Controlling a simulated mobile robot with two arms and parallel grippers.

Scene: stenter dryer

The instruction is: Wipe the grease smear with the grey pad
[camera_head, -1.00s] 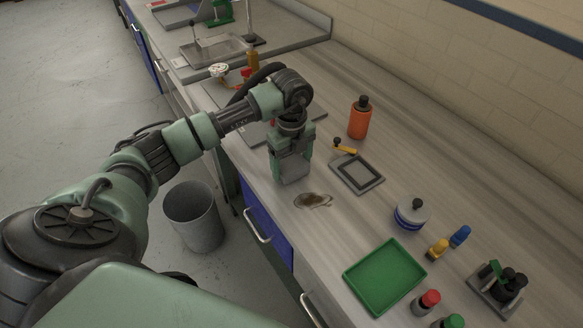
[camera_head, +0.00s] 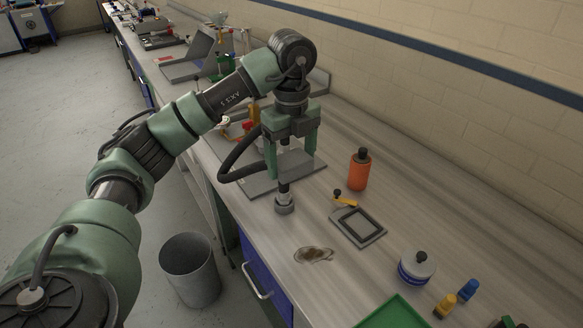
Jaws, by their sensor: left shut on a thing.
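The grease smear (camera_head: 313,255) is a brown patch on the grey counter. My left gripper (camera_head: 291,163) points straight down, beyond the smear and a little to its left. It is shut on an upright tool with the round grey pad (camera_head: 284,208) at its lower end. The pad is apart from the smear; it looks to be above the counter, but the exact gap is hard to tell. My right gripper is out of view.
A square frame (camera_head: 375,238) with a yellow-handled item lies right of the smear. An orange bottle (camera_head: 359,172), a white and blue pot (camera_head: 417,266) and a green tray (camera_head: 395,315) stand near. A bin (camera_head: 190,270) is on the floor. The counter around the smear is clear.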

